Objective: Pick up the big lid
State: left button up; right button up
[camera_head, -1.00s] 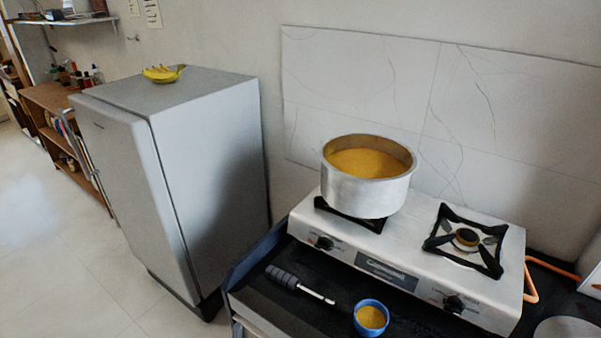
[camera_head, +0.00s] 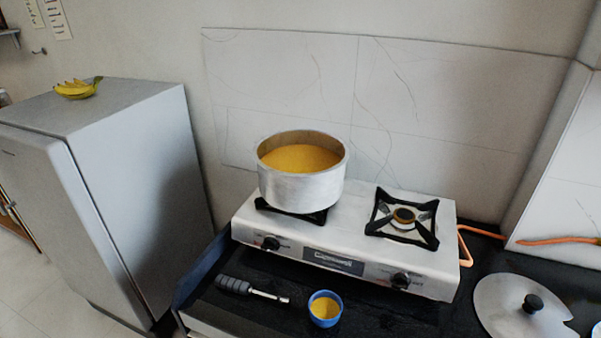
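The big lid (camera_head: 505,306) is a round grey metal disc with a black knob (camera_head: 533,303). It lies on the dark counter at the lower right of the head view, to the right of the stove. An open metal pot (camera_head: 300,188) with yellow-orange contents stands on the stove's left burner. Neither of my grippers shows in the head view.
The two-burner stove (camera_head: 340,262) has an empty right burner (camera_head: 403,217). A blue cup (camera_head: 325,309) and a dark-handled tool (camera_head: 250,289) lie in front of it. An orange hose (camera_head: 560,241) runs behind the lid. A fridge (camera_head: 110,190) with bananas (camera_head: 77,89) stands left.

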aim_at(509, 306)
jog(key=z, duration=1.6)
jog(key=i+l+u, duration=0.1)
jog(key=l+u, duration=0.25)
jog(key=l, duration=0.25)
